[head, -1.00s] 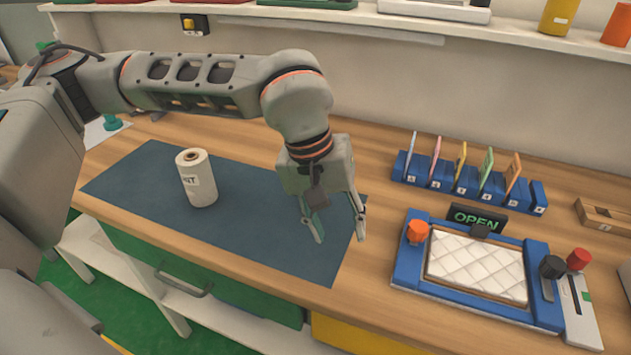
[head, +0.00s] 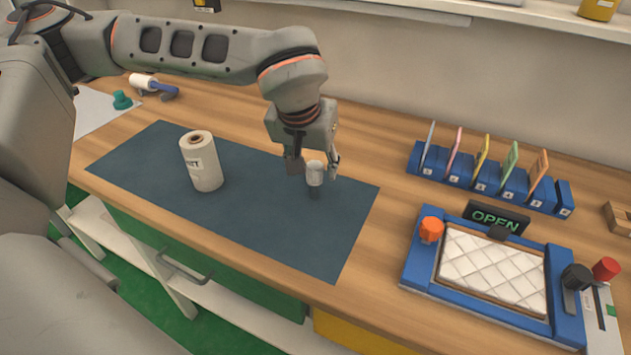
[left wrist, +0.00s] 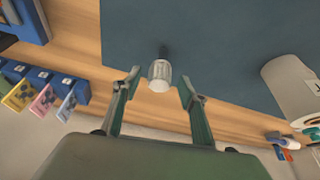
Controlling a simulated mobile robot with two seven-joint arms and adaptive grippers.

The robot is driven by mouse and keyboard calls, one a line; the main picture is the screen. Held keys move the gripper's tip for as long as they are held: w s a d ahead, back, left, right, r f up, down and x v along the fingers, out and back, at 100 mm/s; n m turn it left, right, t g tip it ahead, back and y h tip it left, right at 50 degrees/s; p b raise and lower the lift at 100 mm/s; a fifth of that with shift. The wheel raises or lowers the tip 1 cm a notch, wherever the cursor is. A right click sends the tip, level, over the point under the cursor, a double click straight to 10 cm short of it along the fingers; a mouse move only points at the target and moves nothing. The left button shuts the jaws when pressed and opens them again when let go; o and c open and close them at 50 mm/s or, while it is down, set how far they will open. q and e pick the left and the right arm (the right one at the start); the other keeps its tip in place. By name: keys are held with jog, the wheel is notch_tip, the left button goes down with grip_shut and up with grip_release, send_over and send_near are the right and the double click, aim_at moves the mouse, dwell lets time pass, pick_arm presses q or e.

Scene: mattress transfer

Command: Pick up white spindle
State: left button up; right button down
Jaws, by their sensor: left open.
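The white spindle (head: 315,173) has a short white cylinder on top and a dark narrower stem below. It stands upright on the dark blue mat (head: 270,225), near its right end. In the left wrist view, the white end of the spindle (left wrist: 160,76) shows between the two fingertips. My left gripper (head: 314,166) is open, its fingers either side of the spindle and pointing down; it also shows in the left wrist view (left wrist: 160,82). I cannot tell whether a finger touches the spindle. My right gripper is not in view.
A large white labelled roll (head: 202,162) stands on the mat to the left. A blue rack (head: 490,180) with coloured cards and a blue frame (head: 425,270) with a quilted white pad are on the right. A white-and-blue tool (head: 150,86) lies behind.

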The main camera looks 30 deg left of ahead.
pick_arm(q)
jog(key=shift+x, duration=1)
jog(key=shift+r, duration=0.1)
grip_shut()
jog(key=shift+r, duration=0.15)
